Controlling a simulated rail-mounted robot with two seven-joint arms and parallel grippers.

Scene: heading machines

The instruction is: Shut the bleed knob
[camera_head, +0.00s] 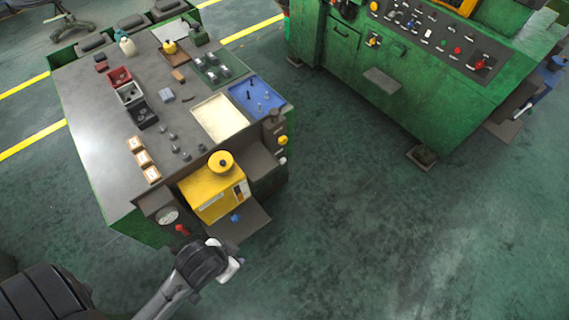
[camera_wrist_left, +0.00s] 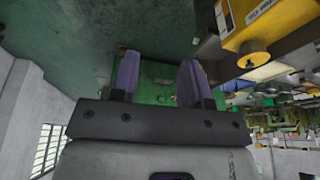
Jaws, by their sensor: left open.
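A yellow unit (camera_head: 212,190) with a round yellow cap (camera_head: 221,162) sits at the near right corner of the workbench. A small blue knob (camera_head: 235,218) shows at its lower front, and a red-handled part (camera_head: 182,230) is by the gauge. No readable label tells which is the bleed knob. My left gripper (camera_head: 231,268) is in front of and below the unit, apart from it. In the left wrist view its two fingers (camera_wrist_left: 159,82) are spread with nothing between them. The yellow unit (camera_wrist_left: 270,22) is at the top right there. My right gripper is not in view.
The grey workbench (camera_head: 85,90) holds small bins, a white tray (camera_head: 219,118) and a blue tray (camera_head: 257,96). A round gauge (camera_head: 168,215) is left of the yellow unit. A green machine (camera_head: 350,60) stands at the back right. The floor (camera_head: 380,240) at right is clear.

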